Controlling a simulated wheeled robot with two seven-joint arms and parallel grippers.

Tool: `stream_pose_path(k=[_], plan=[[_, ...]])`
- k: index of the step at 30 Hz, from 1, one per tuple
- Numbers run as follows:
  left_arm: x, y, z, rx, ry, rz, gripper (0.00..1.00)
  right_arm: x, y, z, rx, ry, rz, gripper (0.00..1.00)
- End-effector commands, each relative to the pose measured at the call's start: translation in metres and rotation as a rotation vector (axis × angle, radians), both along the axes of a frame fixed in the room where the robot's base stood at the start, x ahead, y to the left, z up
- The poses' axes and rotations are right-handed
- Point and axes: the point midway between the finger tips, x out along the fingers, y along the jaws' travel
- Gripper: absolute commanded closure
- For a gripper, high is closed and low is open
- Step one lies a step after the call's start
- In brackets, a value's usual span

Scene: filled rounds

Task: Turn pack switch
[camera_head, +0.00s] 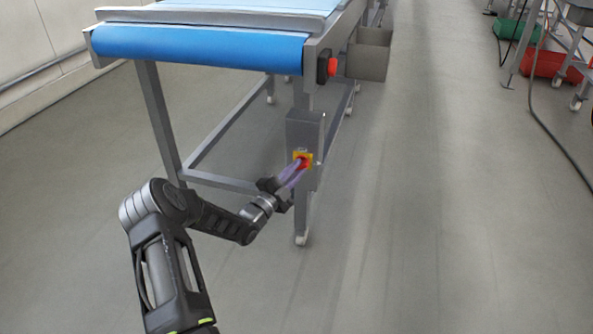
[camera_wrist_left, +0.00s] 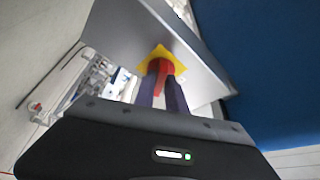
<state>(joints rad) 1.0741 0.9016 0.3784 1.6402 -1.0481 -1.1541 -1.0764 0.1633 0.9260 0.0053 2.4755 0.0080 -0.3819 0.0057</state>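The pack switch (camera_head: 303,158) is a red knob on a yellow plate, on the front of a grey metal box fixed to the conveyor's leg. It also shows in the left wrist view (camera_wrist_left: 162,68), past the fingertips. My left gripper (camera_head: 297,171) reaches it from the lower left, and its fingers are at the red knob. In the left wrist view the two purple fingers (camera_wrist_left: 163,90) are a little apart with the red knob between their tips. I cannot tell whether they press on it. My right gripper is not in view.
The conveyor with a blue belt (camera_head: 200,45) stands above and behind the box. A red button (camera_head: 332,66) sits on its side, beside a grey bin (camera_head: 369,55). Red (camera_head: 552,63) and green crates are at the far right.

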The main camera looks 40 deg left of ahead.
Motion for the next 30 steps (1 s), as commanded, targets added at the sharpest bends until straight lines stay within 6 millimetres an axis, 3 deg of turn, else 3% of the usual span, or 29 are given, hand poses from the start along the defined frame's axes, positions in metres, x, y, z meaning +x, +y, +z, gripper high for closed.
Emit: stream_pose_path(k=[6, 17, 30], plan=[[0.000, 0.000, 0.000, -0.001, 0.000, -0.001, 0.66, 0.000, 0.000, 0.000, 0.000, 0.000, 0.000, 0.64], [-0.006, 0.000, -0.001, -0.001, 0.000, -0.002, 0.66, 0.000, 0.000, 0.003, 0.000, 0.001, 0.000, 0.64], [-0.069, 0.000, -0.013, -0.001, 0.001, -0.001, 0.66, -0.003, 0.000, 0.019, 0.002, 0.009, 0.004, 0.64]])
